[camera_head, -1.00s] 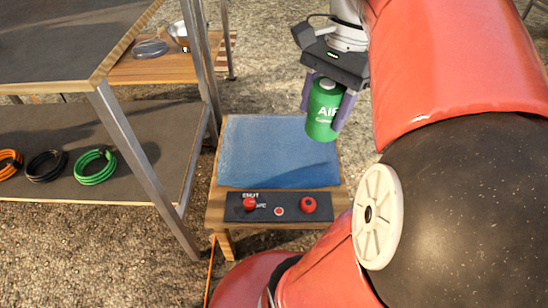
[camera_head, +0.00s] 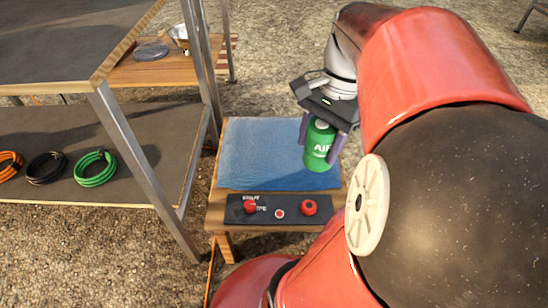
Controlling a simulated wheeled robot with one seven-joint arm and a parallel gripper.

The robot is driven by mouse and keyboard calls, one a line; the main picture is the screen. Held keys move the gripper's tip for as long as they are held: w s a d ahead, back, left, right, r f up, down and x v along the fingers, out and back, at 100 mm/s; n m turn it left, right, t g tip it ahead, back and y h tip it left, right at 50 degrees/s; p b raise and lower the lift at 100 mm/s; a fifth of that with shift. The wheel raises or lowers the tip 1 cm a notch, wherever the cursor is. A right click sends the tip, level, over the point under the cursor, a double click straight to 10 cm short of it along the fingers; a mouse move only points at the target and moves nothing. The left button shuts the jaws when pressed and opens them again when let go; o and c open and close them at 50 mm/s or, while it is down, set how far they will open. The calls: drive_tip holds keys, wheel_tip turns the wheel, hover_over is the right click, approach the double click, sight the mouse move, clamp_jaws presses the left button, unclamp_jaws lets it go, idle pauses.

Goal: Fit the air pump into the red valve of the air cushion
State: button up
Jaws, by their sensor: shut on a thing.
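My gripper (camera_head: 322,143) is shut on the green air pump (camera_head: 318,150), a cylinder with white "AIR" lettering and a pale top. It holds the pump nearly upright over the right part of the blue air cushion (camera_head: 262,158). The cushion lies on a small wooden table (camera_head: 222,214). A dark strip (camera_head: 290,211) along the table's front edge carries a red knob (camera_head: 250,207) on the left, a small red button (camera_head: 279,213) in the middle and a larger red round piece (camera_head: 309,207) on the right. I cannot tell which is the valve. The pump's lower end shows no clear nozzle.
A metal-framed shelf (camera_head: 150,150) stands at left with orange (camera_head: 10,165), black (camera_head: 46,167) and green (camera_head: 95,167) coiled hoses. My red arm fills the right side. Gravel ground is open behind the table.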

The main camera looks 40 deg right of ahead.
drive_tip(key=shift+f, duration=7.85)
drive_tip(key=shift+f, duration=0.3)
drive_tip(key=shift+f, duration=1.3)
drive_tip(key=o, duration=1.3)
drive_tip(key=shift+c, duration=0.2)
drive_tip(key=p+v, duration=0.2)
drive_tip(key=v, duration=0.6)
drive_tip(key=shift+p, duration=0.4)
